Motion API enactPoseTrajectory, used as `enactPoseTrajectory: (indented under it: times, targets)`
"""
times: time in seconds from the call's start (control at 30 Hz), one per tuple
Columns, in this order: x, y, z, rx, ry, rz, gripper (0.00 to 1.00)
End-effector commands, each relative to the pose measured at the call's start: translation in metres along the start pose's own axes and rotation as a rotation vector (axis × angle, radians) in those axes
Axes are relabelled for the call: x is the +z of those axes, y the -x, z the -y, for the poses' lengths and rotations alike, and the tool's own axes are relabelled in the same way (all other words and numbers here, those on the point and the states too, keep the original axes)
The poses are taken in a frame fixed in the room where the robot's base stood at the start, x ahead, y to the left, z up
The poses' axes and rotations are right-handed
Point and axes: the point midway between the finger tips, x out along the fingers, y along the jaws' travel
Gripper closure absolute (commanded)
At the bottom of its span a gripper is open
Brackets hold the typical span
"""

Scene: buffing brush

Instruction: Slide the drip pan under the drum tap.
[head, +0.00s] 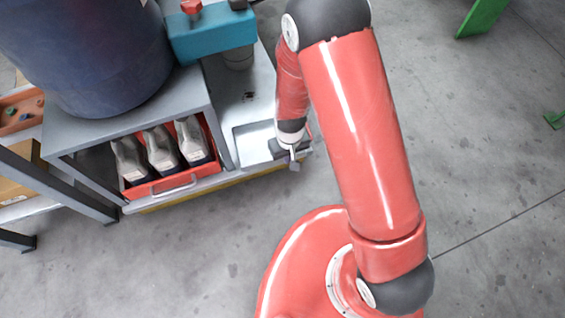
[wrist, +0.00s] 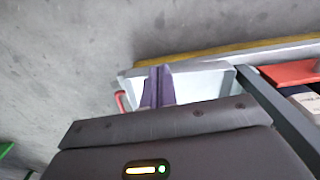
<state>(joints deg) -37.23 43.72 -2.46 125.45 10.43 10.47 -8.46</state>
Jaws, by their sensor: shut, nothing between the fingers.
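The drip pan (head: 246,133) is a shallow pale grey tray on the lower shelf, right of the red drawer. It also shows in the wrist view (wrist: 205,86), with a red handle-like piece (wrist: 121,102) at its left end. My gripper (head: 294,163) is at the pan's right end, near the shelf's front edge; my wrist hides part of the pan. In the wrist view my fingers (wrist: 157,86) are together and empty, overlapping the pan; I cannot tell if they touch it. A teal block with a red knob (head: 192,7) beside the drum may be the tap.
A dark blue drum (head: 95,55) stands on a grey stand (head: 190,88). Below it, a red drawer (head: 168,188) holds 3 grey bottles. The stand's upright (wrist: 275,105) is between drawer and pan. The floor in front is clear. A green post (head: 482,16) stands far right.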

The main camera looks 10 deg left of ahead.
Motion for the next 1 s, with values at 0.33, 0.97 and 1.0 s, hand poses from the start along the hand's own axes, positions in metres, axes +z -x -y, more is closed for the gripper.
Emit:
enactPoseTrajectory:
  times: [0.33, 0.97, 1.0]
  targets:
    - [0.004, -0.05, 0.003, 0.004, 0.011, 0.014, 1.0]
    - [-0.034, -0.112, 0.003, 0.003, 0.011, 0.009, 1.0]
    - [-0.035, -0.112, 0.003, 0.003, 0.011, 0.009, 1.0]
